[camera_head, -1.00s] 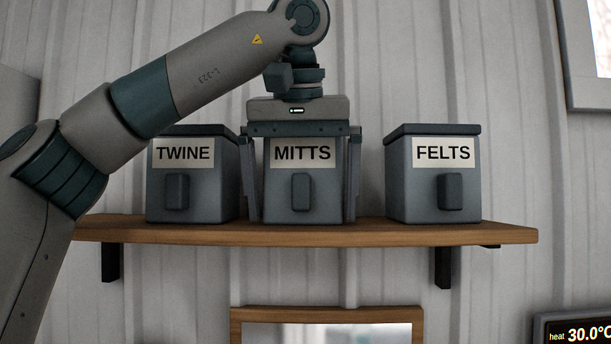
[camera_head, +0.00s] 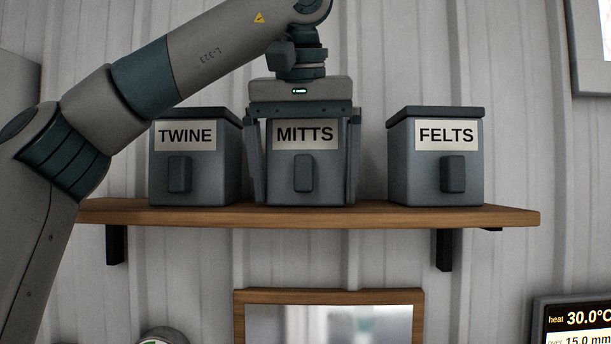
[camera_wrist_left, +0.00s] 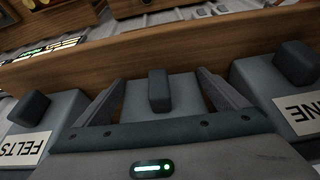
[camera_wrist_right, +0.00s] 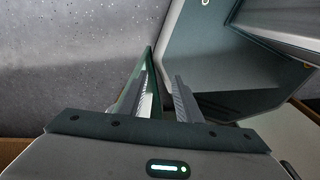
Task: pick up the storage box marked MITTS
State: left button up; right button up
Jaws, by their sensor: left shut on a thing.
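The storage box marked MITTS (camera_head: 325,170) stands upright on the wooden shelf (camera_head: 400,216), the middle one of three grey boxes. My left gripper (camera_head: 304,196) reaches down over it from above, one finger along each side, and is shut on it. The gripper body hides its lid. In the left wrist view, the box (camera_wrist_left: 184,100) shows between the two fingers. The box's base looks level with its neighbours' bases, on the shelf. My right gripper (camera_wrist_right: 166,72) shows only in its own wrist view, its fingers a small gap apart.
The TWINE box (camera_head: 210,180) stands close on the left, a narrow gap from my left finger. The FELTS box (camera_head: 420,175) stands on the right with a wider gap. A wood-framed panel (camera_head: 330,296) and a lit display (camera_head: 585,318) are below.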

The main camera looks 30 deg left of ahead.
aim_at(305, 132)
pick_arm(q)
jog(key=shift+r, duration=4.95)
